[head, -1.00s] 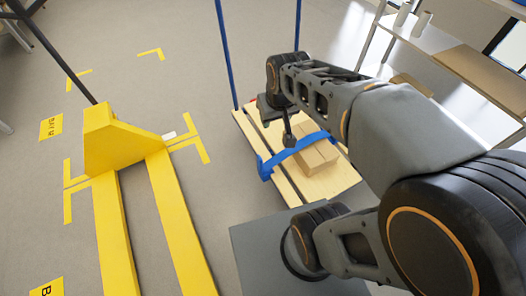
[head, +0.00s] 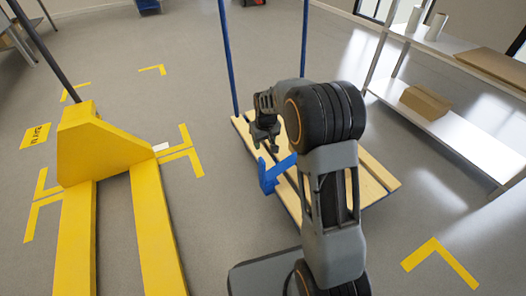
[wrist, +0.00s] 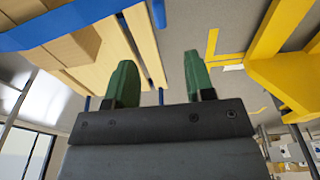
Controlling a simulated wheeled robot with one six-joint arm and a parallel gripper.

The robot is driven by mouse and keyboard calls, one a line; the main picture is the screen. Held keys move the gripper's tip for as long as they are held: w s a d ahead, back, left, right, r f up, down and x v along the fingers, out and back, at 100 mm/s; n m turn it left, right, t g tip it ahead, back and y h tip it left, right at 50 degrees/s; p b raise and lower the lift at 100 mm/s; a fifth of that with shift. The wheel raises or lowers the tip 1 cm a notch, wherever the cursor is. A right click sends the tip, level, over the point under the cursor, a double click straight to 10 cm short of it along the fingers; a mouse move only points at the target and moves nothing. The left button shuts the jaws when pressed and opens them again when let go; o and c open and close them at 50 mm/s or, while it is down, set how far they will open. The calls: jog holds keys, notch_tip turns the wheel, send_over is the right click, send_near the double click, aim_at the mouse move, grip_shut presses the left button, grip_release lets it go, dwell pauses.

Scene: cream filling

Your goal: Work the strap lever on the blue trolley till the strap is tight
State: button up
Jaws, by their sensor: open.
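The blue trolley has a deck of pale wooden slats (head: 377,172) and blue uprights (head: 228,60). The blue strap (head: 285,165) runs from a blue upright piece (head: 267,178) at the deck's near left edge. This piece may be the lever; I cannot tell. My arm hides the rest in the head view. In the wrist view the strap (wrist: 75,24) crosses a cardboard box (wrist: 72,48) on the slats, and a small blue part (wrist: 158,13) shows at the top edge. My gripper (head: 266,141) is open and empty above the deck's left side; its green fingertips (wrist: 158,78) are apart.
A yellow pallet truck (head: 100,150) stands to the left, with clear floor between it and the trolley. A white shelf (head: 440,120) with a box (head: 425,102) stands at the right. Yellow corner marks (head: 440,260) lie on the floor.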

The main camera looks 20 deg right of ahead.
aim_at(262, 160)
jog(key=f+b, duration=0.2)
jog(key=f, duration=0.3)
jog(key=w+f+b, duration=0.1)
jog(key=f+b, duration=0.1)
jog(key=f, duration=0.3)
jog(key=w+f+b, duration=0.1)
jog(key=f+b, duration=0.1)
jog(key=f, duration=0.3)
jog(key=shift+a, duration=0.2)
jog(key=shift+r, duration=0.1)
jog(key=shift+c, duration=0.3)
grip_shut()
